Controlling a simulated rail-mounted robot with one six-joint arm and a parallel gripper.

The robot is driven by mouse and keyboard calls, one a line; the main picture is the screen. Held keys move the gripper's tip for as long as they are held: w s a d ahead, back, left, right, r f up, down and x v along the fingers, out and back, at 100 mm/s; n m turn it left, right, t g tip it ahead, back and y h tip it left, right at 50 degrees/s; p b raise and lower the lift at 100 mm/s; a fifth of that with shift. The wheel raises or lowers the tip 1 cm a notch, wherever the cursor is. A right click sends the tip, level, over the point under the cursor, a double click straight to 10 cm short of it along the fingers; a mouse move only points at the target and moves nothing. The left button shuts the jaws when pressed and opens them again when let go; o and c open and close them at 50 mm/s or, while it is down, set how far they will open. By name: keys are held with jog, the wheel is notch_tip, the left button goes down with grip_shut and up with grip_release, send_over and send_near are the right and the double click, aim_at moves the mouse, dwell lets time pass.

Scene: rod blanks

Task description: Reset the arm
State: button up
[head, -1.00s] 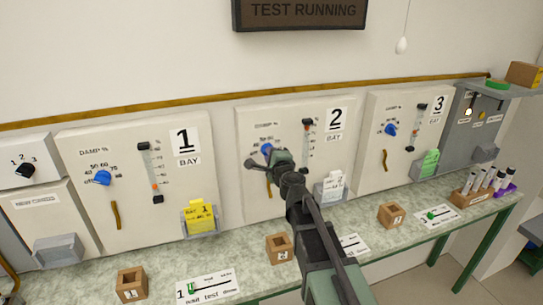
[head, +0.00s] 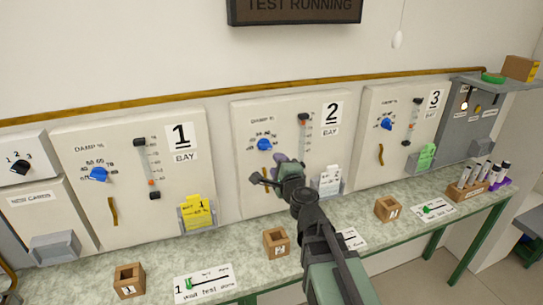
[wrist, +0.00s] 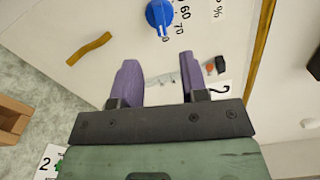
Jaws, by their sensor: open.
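My gripper (head: 268,170) is in front of the bay 2 panel (head: 245,125), below its blue damp dial (head: 264,144). In the wrist view its two purple fingers (wrist: 158,85) stand apart with nothing between them. The blue dial (wrist: 159,14) shows beyond the fingertips, apart from them. The bay 2 slider (head: 303,120) is up and to the right of the gripper. My arm hides part of the bench below bay 2.
Small wooden blocks with square holes (head: 129,281) (head: 276,242) (head: 388,209) stand on the bench (head: 90,285). A rack of dark-capped tubes (head: 465,190) stands at the right. Card holders (head: 198,217) jut from the panels. Free room lies in front of the bench.

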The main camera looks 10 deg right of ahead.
jog(key=shift+s+d, duration=0.1)
jog(key=shift+s, duration=0.7)
jog(key=s+a+f+n+g+y, duration=0.55)
jog(key=a+f+n+g, duration=0.2)
jog(key=n, duration=0.45)
jog(key=s+d+f+n+g+h+b, duration=0.2)
jog(key=s+d+f+n+g+h, duration=0.1)
jog(key=s+f+g+h, duration=0.1)
jog(key=s+d+f+n+g+h+b, duration=0.2)
jog(key=s+f+g, duration=0.4)
jog(key=s+f, duration=0.3)
jog(key=shift+d+f+n+h, duration=0.35)
jog(key=shift+d+n+h, duration=0.2)
jog(key=shift+n+h, duration=0.35)
